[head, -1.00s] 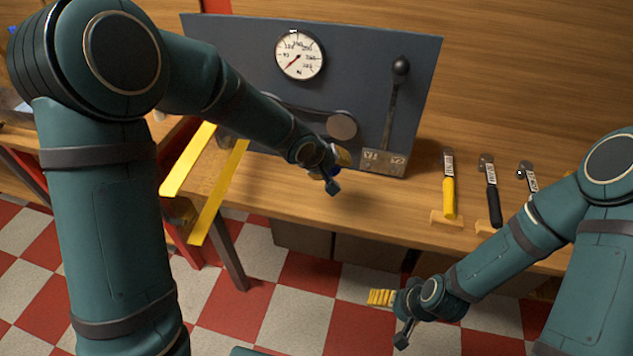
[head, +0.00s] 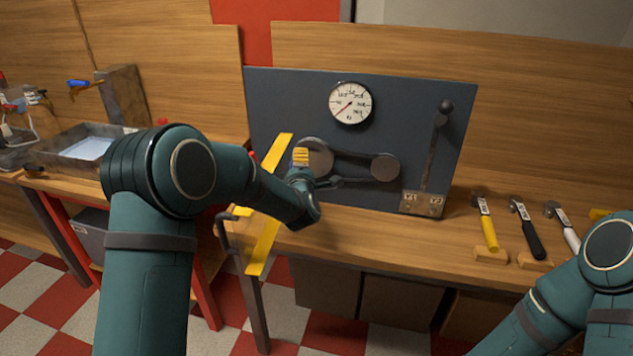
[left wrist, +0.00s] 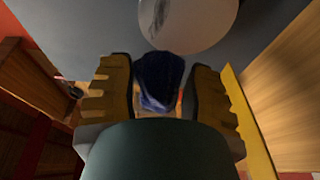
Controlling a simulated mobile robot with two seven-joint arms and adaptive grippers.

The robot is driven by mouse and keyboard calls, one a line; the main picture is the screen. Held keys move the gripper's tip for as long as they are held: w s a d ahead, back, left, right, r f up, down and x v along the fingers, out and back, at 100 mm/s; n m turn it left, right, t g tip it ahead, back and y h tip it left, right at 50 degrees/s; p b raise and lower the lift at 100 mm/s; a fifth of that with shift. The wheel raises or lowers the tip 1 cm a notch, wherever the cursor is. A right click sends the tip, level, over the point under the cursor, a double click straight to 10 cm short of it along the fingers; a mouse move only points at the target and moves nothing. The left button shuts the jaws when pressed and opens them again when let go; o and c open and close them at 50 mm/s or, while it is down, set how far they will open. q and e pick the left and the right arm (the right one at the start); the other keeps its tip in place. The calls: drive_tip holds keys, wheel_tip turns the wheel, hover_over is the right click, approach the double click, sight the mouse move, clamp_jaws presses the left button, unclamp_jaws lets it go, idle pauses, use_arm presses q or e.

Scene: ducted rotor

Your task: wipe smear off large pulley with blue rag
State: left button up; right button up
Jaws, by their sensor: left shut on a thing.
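The large pulley (head: 319,156) is a grey disc on the left part of the dark upright panel. In the left wrist view the pulley (left wrist: 200,22) is at the top, with a dark smear (left wrist: 158,14) near its left edge. My left gripper (head: 315,170) is just in front of the pulley and partly covers it. It is shut on the blue rag (left wrist: 158,80), which sticks out between the ribbed fingers toward the pulley. A gap shows between rag and smear in the wrist view. My right gripper is out of view.
A belt runs to a small pulley (head: 385,167). A gauge (head: 351,102) and a lever (head: 437,150) are on the panel (head: 290,100). Yellow bars (head: 265,247) stand near my left arm. A tray (head: 85,150) is far left.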

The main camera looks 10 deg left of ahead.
use_arm(q)
drive_tip(key=shift+s+a+r+n+y, duration=0.1)
drive_tip(key=shift+s+a+n+y, duration=0.1)
drive_tip(key=shift+a+n+y, duration=0.3)
drive_tip(key=shift+s+a+r+n+y, duration=0.15)
drive_tip(key=shift+a+n+y, duration=0.15)
drive_tip(key=shift+a+y, duration=0.3)
drive_tip(key=shift+w+a+f, duration=0.1)
drive_tip(key=shift+w+f, duration=0.05)
drive_tip(key=shift+w, duration=0.5)
drive_tip(key=w+p, duration=0.1)
drive_tip(key=w, duration=0.3)
drive_tip(key=shift+w, duration=0.25)
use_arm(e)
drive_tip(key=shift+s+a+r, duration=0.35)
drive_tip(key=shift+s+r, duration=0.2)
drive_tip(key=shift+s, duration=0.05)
use_arm(q)
drive_tip(key=shift+w, duration=0.95)
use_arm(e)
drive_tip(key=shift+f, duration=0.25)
use_arm(q)
drive_tip(key=shift+d, duration=0.2)
